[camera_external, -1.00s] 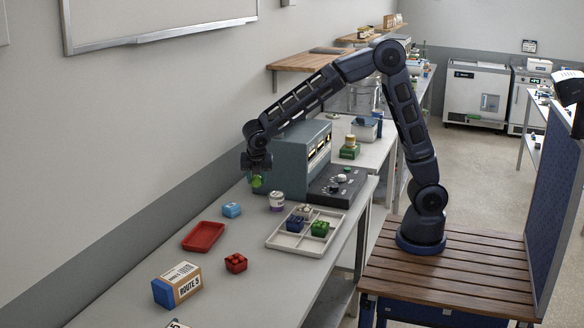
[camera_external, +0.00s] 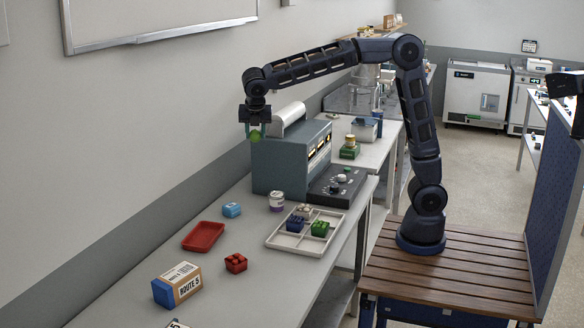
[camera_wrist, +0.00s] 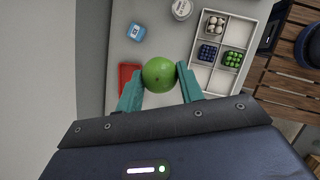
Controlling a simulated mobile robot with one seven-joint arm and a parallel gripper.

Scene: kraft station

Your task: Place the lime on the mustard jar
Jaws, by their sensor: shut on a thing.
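The green lime (camera_external: 255,136) is held between the fingertips of my gripper (camera_external: 254,131), high above the counter, beside the upper left of the grey-green machine. In the wrist view the lime (camera_wrist: 159,74) sits between the two teal fingers. A small white-lidded jar with a purple band (camera_external: 277,201) stands upright on the counter, below and to the right of the lime. Its lid (camera_wrist: 181,9) shows at the top edge of the wrist view, apart from the lime. I cannot read its label, so I cannot tell if it is the mustard jar.
The grey-green machine (camera_external: 290,160) stands behind the jar. A white divided tray (camera_external: 283,240) with small blocks lies in front of the jar. A blue block (camera_external: 232,210), red tray (camera_external: 203,237), red block (camera_external: 236,263) and labelled box (camera_external: 178,285) are spread along the counter.

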